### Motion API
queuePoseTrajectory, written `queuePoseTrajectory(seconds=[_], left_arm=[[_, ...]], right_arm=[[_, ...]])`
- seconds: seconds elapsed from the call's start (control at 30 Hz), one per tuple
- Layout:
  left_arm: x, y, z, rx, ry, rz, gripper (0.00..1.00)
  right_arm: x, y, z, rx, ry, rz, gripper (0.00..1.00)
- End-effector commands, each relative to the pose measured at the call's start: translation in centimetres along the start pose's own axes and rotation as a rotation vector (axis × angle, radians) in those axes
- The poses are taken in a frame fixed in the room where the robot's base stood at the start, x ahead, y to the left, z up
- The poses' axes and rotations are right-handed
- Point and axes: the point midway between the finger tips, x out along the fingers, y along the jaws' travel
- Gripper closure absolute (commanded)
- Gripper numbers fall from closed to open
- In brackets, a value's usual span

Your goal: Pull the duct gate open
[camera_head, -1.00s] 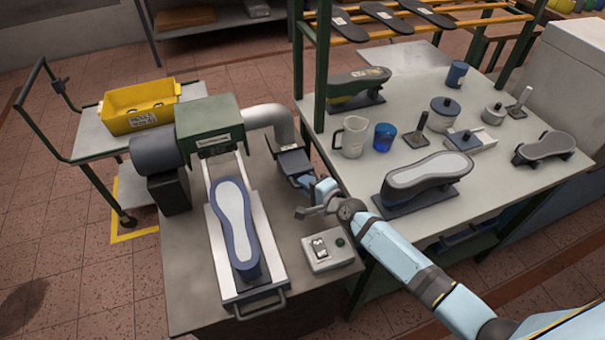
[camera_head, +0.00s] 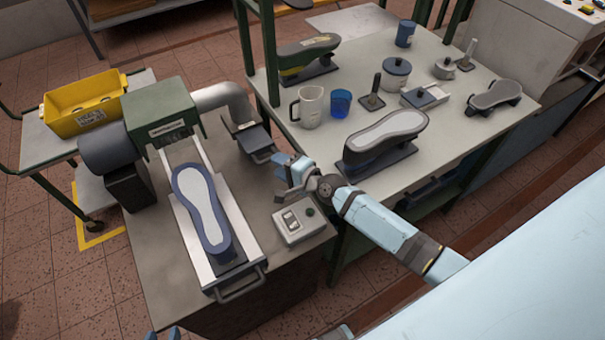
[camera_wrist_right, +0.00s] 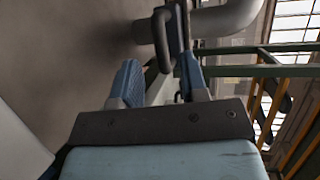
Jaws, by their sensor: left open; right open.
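The duct gate (camera_head: 249,138) is a dark plate with a pull handle, set at the end of the grey duct pipe (camera_head: 222,97) on the near bench. Its handle (camera_wrist_right: 163,42) shows in the right wrist view as a dark loop ahead of and partly between the fingers. My right gripper (camera_head: 279,168) is open, close to the handle on its near right side; I cannot tell whether it touches. Its two blue fingers also show in the right wrist view (camera_wrist_right: 160,75). Only blue tips of my left gripper (camera_head: 165,334) show at the bottom edge; it is open.
A switch box (camera_head: 300,224) stands just below my right gripper. A shoe-sole fixture (camera_head: 203,205) with a green-topped machine (camera_head: 158,110) is to the left. A mug (camera_head: 311,107), a blue cup (camera_head: 341,103) and a shoe last (camera_head: 385,137) stand on the right-hand table.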

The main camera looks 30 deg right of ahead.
Motion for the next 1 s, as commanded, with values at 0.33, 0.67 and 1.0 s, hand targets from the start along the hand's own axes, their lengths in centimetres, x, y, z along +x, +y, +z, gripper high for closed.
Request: queuePoseTrajectory(seconds=[0.33, 0.67, 1.0], left_arm=[[0.3, 0.1, 0.5, -0.001, -0.001, 0.002, 0.57], [0.4, 0.1, 0.6, -0.001, -0.001, 0.003, 0.57], [0.4, 0.1, 0.6, -0.001, -0.001, 0.003, 0.57]], right_arm=[[-7.6, 0.2, 0.0, -0.001, 0.000, 0.002, 0.60], [-9.7, 0.0, 0.0, -0.001, 0.000, 0.000, 0.60], [-9.6, 0.0, 0.0, -0.001, 0.001, 0.000, 0.60]])
